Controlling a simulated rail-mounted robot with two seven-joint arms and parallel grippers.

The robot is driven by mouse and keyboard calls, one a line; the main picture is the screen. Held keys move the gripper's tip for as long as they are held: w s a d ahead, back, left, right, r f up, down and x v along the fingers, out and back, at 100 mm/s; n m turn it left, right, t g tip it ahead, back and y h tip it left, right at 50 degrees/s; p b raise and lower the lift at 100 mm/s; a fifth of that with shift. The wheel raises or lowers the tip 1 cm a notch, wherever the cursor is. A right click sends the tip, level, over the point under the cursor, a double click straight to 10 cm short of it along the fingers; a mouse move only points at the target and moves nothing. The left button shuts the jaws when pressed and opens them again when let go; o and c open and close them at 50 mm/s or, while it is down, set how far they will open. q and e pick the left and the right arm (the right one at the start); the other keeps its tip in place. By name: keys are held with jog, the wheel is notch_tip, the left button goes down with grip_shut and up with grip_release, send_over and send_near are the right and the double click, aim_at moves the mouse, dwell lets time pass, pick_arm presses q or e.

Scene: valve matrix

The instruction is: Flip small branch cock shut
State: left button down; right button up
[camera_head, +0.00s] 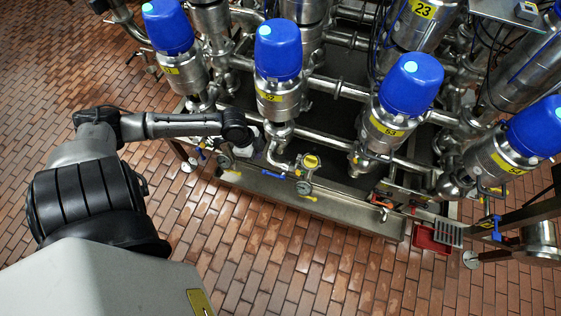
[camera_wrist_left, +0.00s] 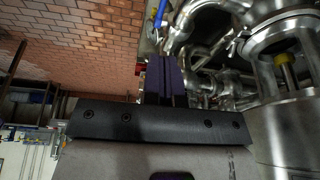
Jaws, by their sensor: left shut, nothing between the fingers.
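A small cock with a blue lever (camera_wrist_left: 160,13) shows at the top of the left wrist view, beside a bent steel pipe. In the head view a blue lever (camera_head: 272,173) lies on the low front pipework; I cannot tell whether it is the same one. My left gripper (camera_wrist_left: 168,62) is shut and empty, its dark fingers side by side, apart from the blue lever and pointing towards the pipework. In the head view my left arm reaches to the pipes below the valve marked 52, and its fingers are hard to make out. My right gripper is not in view.
Blue-topped valves, one marked 52 (camera_head: 280,62) and one marked 53 (camera_head: 408,90), stand close behind the pipes. A gauge (camera_head: 304,187) sits on the front pipework. A red tray (camera_head: 432,238) lies at the right. The brick floor (camera_head: 290,260) in front is clear.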

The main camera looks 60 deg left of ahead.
pick_arm(q)
jog(key=shift+d+m, duration=0.1)
jog(key=shift+m, duration=0.3)
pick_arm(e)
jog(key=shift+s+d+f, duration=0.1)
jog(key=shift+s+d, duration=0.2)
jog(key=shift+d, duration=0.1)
pick_arm(q)
jog(key=shift+f, duration=0.1)
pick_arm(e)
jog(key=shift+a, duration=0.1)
pick_arm(q)
jog(key=b, duration=0.3)
send_near(268, 173)
jog(key=x, duration=0.3)
jog(key=d+x, duration=0.1)
jog(key=x, duration=0.1)
jog(key=shift+w+d+f, duration=0.1)
jog(key=shift+w, duration=0.3)
jog(key=shift+w+f, duration=0.15)
jog(key=shift+f, duration=0.55)
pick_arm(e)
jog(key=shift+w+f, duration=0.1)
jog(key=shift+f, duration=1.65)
